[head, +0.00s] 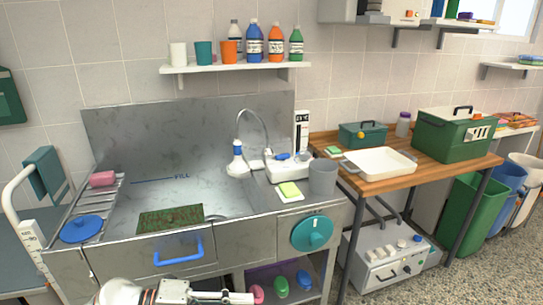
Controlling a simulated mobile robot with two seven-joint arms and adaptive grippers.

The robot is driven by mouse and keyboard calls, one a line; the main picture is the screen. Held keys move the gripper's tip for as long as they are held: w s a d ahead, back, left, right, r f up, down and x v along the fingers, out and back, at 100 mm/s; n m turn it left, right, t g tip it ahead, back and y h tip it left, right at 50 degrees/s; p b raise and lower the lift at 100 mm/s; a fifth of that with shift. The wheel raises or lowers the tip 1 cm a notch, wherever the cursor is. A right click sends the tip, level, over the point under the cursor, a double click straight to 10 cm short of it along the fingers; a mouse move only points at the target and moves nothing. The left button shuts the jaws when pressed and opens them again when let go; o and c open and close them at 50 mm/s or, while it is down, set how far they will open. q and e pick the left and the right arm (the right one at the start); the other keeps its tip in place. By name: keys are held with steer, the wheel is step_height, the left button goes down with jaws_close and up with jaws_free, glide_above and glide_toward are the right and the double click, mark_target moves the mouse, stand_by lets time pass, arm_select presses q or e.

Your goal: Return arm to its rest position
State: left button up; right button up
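My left arm comes in at the bottom edge, left of centre, in the head view. My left gripper (238,297) points to the right, low in front of the steel sink unit (240,225). Its fingers are small and partly cut off by the frame edge, so I cannot tell if they are open or shut. I see nothing clearly held in it. My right gripper and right arm are not in view.
A blue handle (178,251) sticks out of the unit's front above my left gripper. Pink, green and blue items (281,287) lie on the lower shelf right of it. A wooden table (440,171) holds a white tray (379,164) and a green box (453,135).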

arm_select(q)
steer(key=s+a+f+n+t+y+b, duration=0.1)
steer(key=a+f+n+t+y+b, duration=0.1)
steer(key=a+f+n+t+y, duration=0.6)
steer(key=s+a+f+n+t+y+b, duration=0.15)
steer(key=f+n+t, duration=0.25)
steer(key=f+n, duration=0.95)
steer(key=s+a+f+n+g+y, duration=0.3)
steer(key=s+f+n+g, duration=0.1)
steer(key=s+f+n, duration=0.3)
steer(key=shift+s+b, duration=0.35)
steer(key=shift+s, duration=0.8)
